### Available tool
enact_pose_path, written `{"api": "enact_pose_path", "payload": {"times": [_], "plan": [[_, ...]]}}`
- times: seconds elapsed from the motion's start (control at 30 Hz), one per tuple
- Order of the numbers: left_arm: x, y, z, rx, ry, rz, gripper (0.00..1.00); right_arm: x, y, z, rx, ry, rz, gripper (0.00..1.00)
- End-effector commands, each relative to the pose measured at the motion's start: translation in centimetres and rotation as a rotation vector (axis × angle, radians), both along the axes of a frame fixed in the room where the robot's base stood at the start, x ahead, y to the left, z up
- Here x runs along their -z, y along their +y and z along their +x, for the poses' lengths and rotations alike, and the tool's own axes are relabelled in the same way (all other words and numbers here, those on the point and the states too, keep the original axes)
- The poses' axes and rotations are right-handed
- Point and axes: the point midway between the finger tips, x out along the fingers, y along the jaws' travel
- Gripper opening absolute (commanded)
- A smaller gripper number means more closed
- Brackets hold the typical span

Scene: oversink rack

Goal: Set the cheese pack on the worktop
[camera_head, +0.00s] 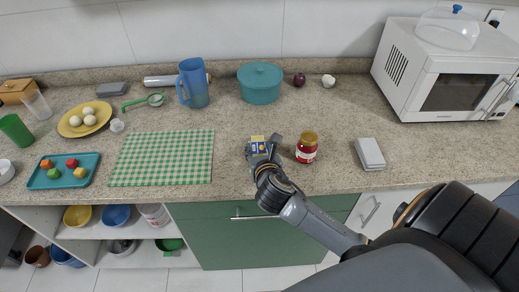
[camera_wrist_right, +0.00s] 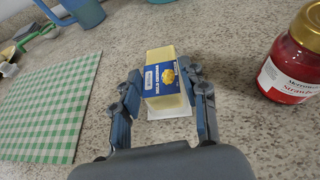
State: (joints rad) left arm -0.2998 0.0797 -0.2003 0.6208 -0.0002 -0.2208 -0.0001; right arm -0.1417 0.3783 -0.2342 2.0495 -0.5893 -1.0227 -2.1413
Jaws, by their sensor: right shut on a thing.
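The cheese pack (camera_head: 258,147) is a small yellow block with a blue label. It sits between the fingers of my right gripper (camera_head: 263,151), over the worktop (camera_head: 235,118) near its front edge. In the right wrist view the cheese pack (camera_wrist_right: 166,80) is upright between the two fingers of the right gripper (camera_wrist_right: 160,108), which are shut on it. A pale patch shows right beneath the pack. I cannot tell whether the pack touches the worktop. My left gripper is not in view.
A jam jar (camera_head: 307,147) with a gold lid stands close to the right of the gripper. A green checked cloth (camera_head: 162,158) lies to the left. A teal pot (camera_head: 260,83) and a blue jug (camera_head: 194,84) stand behind. The worktop between them is clear.

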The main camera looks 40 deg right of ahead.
Motion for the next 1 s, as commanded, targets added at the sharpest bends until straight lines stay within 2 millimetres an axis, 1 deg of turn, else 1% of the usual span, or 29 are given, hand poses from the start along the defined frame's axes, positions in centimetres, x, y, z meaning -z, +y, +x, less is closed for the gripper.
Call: {"api": "enact_pose_path", "payload": {"times": [0.23, 0.33, 0.37, 0.4, 0.47, 0.73, 0.83, 0.93, 1.0], "plan": [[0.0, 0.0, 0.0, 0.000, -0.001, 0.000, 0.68, -0.1, 0.0, 0.1, 0.000, -0.005, -0.001, 0.00], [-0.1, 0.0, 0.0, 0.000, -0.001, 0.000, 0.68, 0.1, 0.0, 0.0, 0.000, -0.004, -0.002, 0.00], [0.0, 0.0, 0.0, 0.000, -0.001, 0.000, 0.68, 0.3, 0.0, 0.0, 0.001, -0.001, -0.001, 0.45], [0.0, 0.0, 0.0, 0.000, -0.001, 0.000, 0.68, 0.2, 0.0, 0.0, 0.000, -0.001, 0.000, 0.54], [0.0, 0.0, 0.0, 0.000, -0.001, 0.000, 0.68, 0.2, 0.0, 0.0, 0.000, -0.001, 0.000, 0.66], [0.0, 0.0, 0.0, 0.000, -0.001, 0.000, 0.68, 0.2, 0.0, 0.0, 0.000, -0.001, 0.000, 0.66], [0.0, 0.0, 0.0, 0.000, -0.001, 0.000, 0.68, -0.1, 0.0, 0.0, 0.000, -0.002, 0.000, 0.66], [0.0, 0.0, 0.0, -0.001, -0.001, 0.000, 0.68, -0.4, 0.5, -0.9, -0.001, -0.001, -0.001, 0.66], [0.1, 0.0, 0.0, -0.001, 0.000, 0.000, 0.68, -0.8, 1.0, -1.9, -0.003, 0.000, 0.001, 0.66]]}}
